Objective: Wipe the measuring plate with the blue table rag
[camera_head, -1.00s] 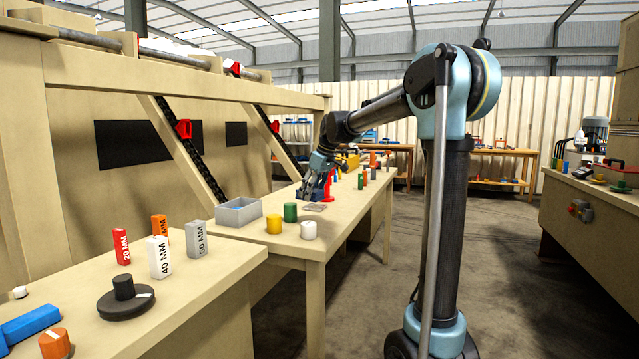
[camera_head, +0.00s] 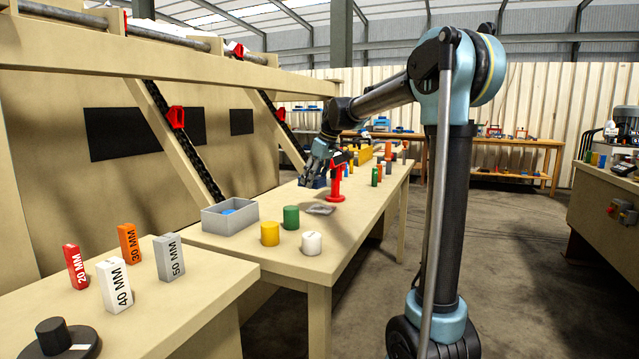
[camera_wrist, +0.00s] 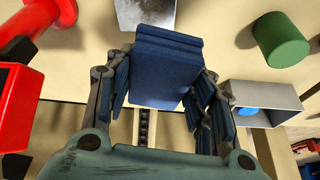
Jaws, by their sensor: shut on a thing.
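My gripper (camera_head: 314,172) is shut on the blue table rag (camera_wrist: 167,65), a thick folded dark blue block between the fingers in the wrist view. In the head view the rag (camera_head: 318,182) shows small and partly hidden, left of a red stand. The measuring plate seems to be the flat grey metal plate (camera_head: 320,209) on the bench in front of the red stand. Its near part also shows in the wrist view (camera_wrist: 146,14), beyond the rag and cut by the top edge. The rag looks raised and apart from the plate.
The red stand (camera_head: 336,186) is close to my gripper. A grey bin (camera_head: 230,216) with something blue inside, and green (camera_head: 291,217), yellow (camera_head: 270,233) and white (camera_head: 311,242) cylinders stand nearer. Several coloured cylinders stand farther back. Labelled blocks (camera_head: 115,285) occupy the near bench.

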